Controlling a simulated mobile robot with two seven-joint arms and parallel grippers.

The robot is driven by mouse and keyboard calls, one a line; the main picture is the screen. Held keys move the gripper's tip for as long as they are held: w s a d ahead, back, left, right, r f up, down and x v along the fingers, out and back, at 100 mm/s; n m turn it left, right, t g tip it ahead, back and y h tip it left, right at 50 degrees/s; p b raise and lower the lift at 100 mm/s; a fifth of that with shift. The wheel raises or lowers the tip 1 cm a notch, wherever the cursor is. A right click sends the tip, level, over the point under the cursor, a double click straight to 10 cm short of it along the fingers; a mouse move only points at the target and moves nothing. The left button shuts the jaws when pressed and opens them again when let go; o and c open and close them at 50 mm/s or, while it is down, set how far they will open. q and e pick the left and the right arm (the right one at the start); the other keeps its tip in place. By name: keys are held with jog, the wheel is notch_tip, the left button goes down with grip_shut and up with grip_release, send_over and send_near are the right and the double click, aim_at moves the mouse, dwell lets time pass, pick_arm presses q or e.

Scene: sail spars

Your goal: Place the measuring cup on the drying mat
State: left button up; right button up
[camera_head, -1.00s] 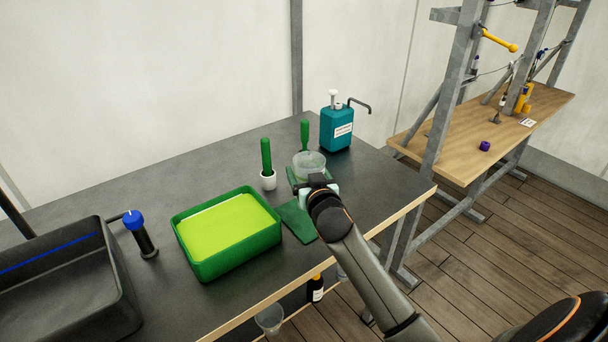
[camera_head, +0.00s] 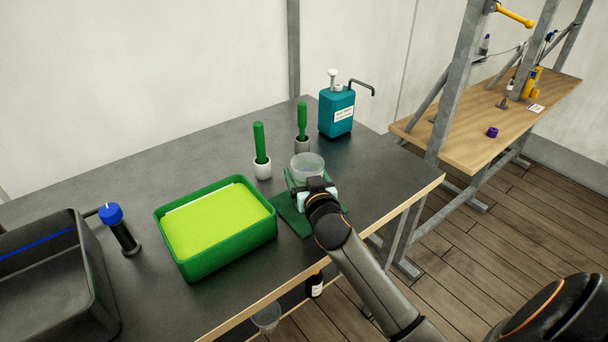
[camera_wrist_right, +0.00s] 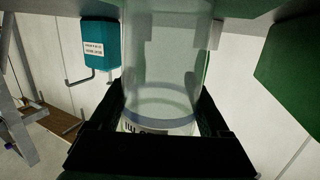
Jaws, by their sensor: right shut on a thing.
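The clear measuring cup (camera_head: 307,168) is upright at the far end of the green drying mat (camera_head: 290,216) in the head view. My right gripper (camera_head: 316,182) is shut on the cup from the near side. In the right wrist view, which is upside down, the cup (camera_wrist_right: 165,70) stands between the black fingers of the gripper (camera_wrist_right: 160,115). The arm hides part of the mat. I cannot tell whether the cup's base touches the mat. My left gripper is not in view.
A green tray with a yellow-green filling (camera_head: 270,232) stands left of the mat. Two green-handled brushes in holders (camera_head: 262,170) (camera_head: 302,144) and a teal dispenser (camera_head: 336,112) stand behind.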

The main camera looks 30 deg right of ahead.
jog(key=shift+r, duration=0.1)
jog(key=o, duration=1.5)
jog(key=shift+o, duration=0.2)
jog(key=shift+s+a, duration=0.15)
jog(key=shift+s, duration=0.15)
jog(key=v, duration=1.1)
jog(key=shift+s+b, duration=0.25)
jog(key=shift+b, duration=0.05)
